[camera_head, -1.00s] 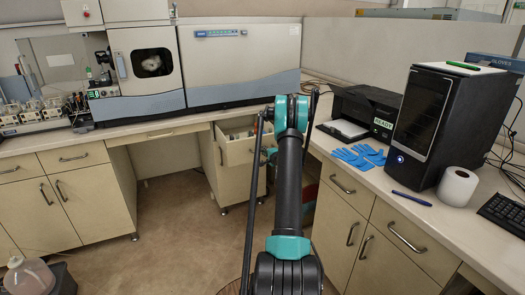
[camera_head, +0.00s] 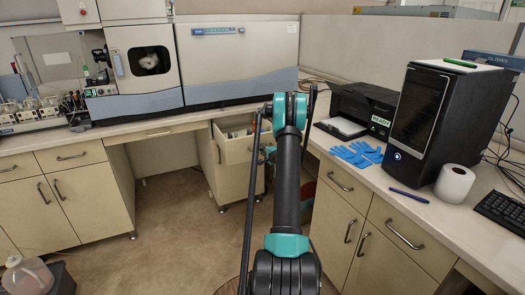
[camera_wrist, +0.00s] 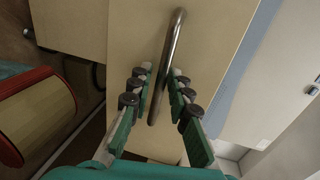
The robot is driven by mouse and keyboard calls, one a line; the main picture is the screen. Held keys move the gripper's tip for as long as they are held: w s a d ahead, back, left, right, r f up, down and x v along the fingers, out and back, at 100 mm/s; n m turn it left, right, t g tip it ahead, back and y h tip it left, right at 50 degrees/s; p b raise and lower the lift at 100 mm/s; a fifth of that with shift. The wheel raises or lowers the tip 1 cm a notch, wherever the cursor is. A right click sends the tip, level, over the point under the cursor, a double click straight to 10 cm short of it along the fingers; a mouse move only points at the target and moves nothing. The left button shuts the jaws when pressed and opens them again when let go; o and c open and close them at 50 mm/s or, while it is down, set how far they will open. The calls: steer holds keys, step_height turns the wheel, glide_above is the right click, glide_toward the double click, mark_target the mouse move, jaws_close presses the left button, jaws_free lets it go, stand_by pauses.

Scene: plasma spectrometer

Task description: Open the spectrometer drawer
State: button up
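The spectrometer (camera_head: 235,65) is a large white and grey instrument on the back bench. Below it, a beige drawer (camera_head: 240,150) stands pulled out, with small items visible inside. In the wrist view, a curved metal handle (camera_wrist: 172,45) is on a beige front (camera_wrist: 215,45). My gripper (camera_wrist: 159,73) is open, with one finger on each side of the handle. The right finger is close to the handle; I cannot tell whether it touches. In the head view, my arm hides most of my gripper and part of the drawer front.
The right bench carries a printer (camera_head: 365,108), blue gloves (camera_head: 352,155), a black computer tower (camera_head: 435,120), a paper roll (camera_head: 454,184) and a keyboard (camera_head: 503,210). Cabinets flank my arm. Open floor (camera_head: 175,225) lies to the left.

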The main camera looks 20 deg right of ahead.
steer(key=s+r, duration=0.2)
steer(key=s, duration=0.9)
steer(key=shift+s+d+r, duration=0.15)
steer(key=shift+s+d, duration=0.05)
steer(key=shift+s, duration=0.15)
steer(key=s+a+r+n+g+y, duration=0.1)
steer(key=s+a+r+n+g, duration=0.15)
steer(key=s+a, duration=0.4)
steer(key=s+a+r+n+g+y, duration=0.1)
steer(key=s+a+r+n+g, duration=0.2)
steer(key=a, duration=0.7)
steer(key=s+a+r+n+g+y, duration=0.1)
steer(key=s+a+r+n, duration=0.1)
steer(key=s+a+n, duration=0.45)
steer(key=s+a+f+n+g+h, duration=0.1)
steer(key=s+a+f+n+g, duration=0.1)
steer(key=s, duration=1.1)
steer(key=s+a+f+n+g+h, duration=0.2)
steer(key=s+a, duration=0.3)
steer(key=s, duration=0.8)
steer(key=shift+s+a+n+g+h, duration=0.15)
steer(key=shift+s+n+g+h, duration=0.15)
steer(key=shift+n+g, duration=0.4)
